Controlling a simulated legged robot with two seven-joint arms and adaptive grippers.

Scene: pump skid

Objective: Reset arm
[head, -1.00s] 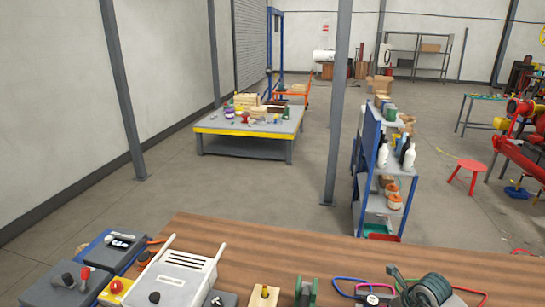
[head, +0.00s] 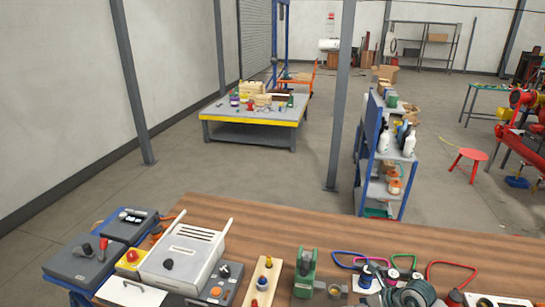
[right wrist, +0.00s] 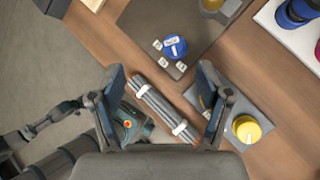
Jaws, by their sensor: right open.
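My right gripper (right wrist: 161,72) shows in the right wrist view with its two fingers spread apart and nothing held. A bundle of grey rods with white bands (right wrist: 160,108) lies below it on the wooden bench, in the gap between the fingers as seen from the wrist. I cannot tell the height of the gripper over it. Neither gripper shows in the head view. My left gripper is in no view.
The bench (head: 330,232) carries grey control boxes (head: 85,262), a white-grey case (head: 182,254), a green device (head: 305,272) and coloured cables. A blue knob (right wrist: 174,47) and a yellow knob (right wrist: 246,129) are near the gripper. A shelf unit (head: 382,165) stands beyond the bench.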

